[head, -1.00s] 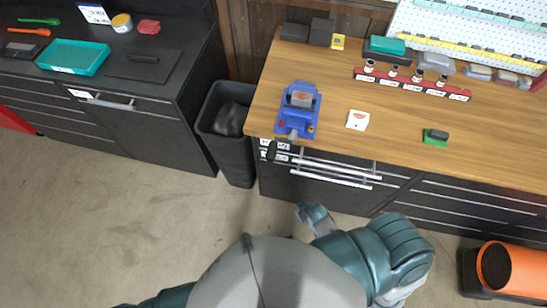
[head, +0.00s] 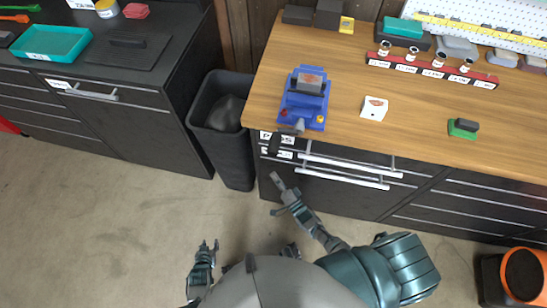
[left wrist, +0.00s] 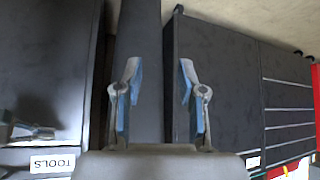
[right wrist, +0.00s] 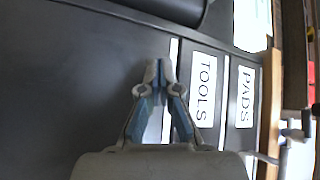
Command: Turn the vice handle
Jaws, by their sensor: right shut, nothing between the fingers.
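The blue vice (head: 303,103) sits at the left front corner of the wooden bench. A grey block is between its jaws. My left gripper (head: 209,245) is low over the floor, away from the vice. Its fingers (left wrist: 160,82) are spread and empty in the left wrist view.
A black bin (head: 236,150) stands left of the bench. Drawer bars (head: 345,172) stick out below the bench top. A white card block (head: 374,108), a green-based block (head: 463,128) and a red rack (head: 430,70) are on the bench.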

